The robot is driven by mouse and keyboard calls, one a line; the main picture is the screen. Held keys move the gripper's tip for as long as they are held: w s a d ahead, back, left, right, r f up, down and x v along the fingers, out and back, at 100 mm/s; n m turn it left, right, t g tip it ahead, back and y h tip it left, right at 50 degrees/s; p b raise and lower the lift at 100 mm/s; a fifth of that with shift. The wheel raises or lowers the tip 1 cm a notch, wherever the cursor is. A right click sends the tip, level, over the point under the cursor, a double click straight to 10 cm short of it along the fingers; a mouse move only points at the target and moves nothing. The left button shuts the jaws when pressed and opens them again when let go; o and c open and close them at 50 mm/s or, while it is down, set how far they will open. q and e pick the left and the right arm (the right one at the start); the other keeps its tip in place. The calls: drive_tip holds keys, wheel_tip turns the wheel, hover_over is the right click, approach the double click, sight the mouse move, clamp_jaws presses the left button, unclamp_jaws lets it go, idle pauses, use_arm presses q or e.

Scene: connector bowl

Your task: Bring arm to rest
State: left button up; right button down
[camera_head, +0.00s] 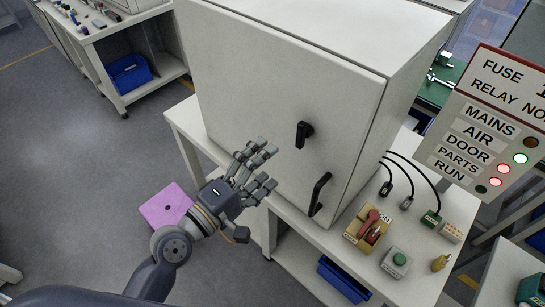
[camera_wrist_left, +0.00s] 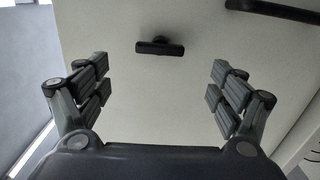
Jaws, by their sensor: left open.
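My left gripper (camera_head: 257,171) is open and empty in front of the white cabinet (camera_head: 290,75) in the head view. In the left wrist view its fingers (camera_wrist_left: 158,85) are spread wide with nothing between them. The cabinet door faces me and looks shut. A black latch knob (camera_head: 304,131) is on the door, and it also shows above and between the fingers in the left wrist view (camera_wrist_left: 160,47). A black bar handle (camera_head: 319,193) is lower right of the knob. My fingers look apart from both. My right gripper is not in view.
A status sign (camera_head: 490,125) is at right. A pink sheet (camera_head: 165,205) lies on the floor beneath my arm. Open floor is at left.

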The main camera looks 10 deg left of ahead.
use_arm(q)
drive_tip(key=shift+f, duration=0.1)
idle(0.4)
drive_tip(key=a+f+m+g+y+b, duration=0.2)
drive_tip(key=a+f+y+b, duration=0.1)
drive_tip(key=f, duration=1.4)
drive_tip(key=a+f+m+g+y+b, duration=0.1)
drive_tip(key=a+f+g+y+b, duration=0.15)
drive_tip(key=f, duration=1.55)
drive_tip(key=s+a+f+m+g+y+b, duration=0.1)
drive_tip(key=s+a+f+m+g+b, duration=0.15)
drive_tip(key=s+f, duration=0.6)
drive_tip(key=s+a+f+m+g+y+b, duration=0.1)
drive_tip(key=s+a+f+y+b, duration=0.2)
drive_tip(key=f, duration=1)
drive_tip(key=s+a+f+m+g+b, duration=0.1)
drive_tip(key=s+a+f+m+g, duration=0.1)
drive_tip(key=s+f, duration=0.7)
drive_tip(key=s+a+f+m+g+y+b, duration=0.1)
drive_tip(key=s+a+f+m+g+b, duration=0.1)
drive_tip(key=s+f, duration=0.7)
drive_tip(key=s+a+m+g, duration=0.1)
drive_tip(key=s+a+m, duration=0.1)
drive_tip(key=s, duration=0.5)
drive_tip(key=shift+f+m+g, duration=0.3)
drive_tip(key=shift+f+m, duration=0.05)
drive_tip(key=shift+m, duration=0.2)
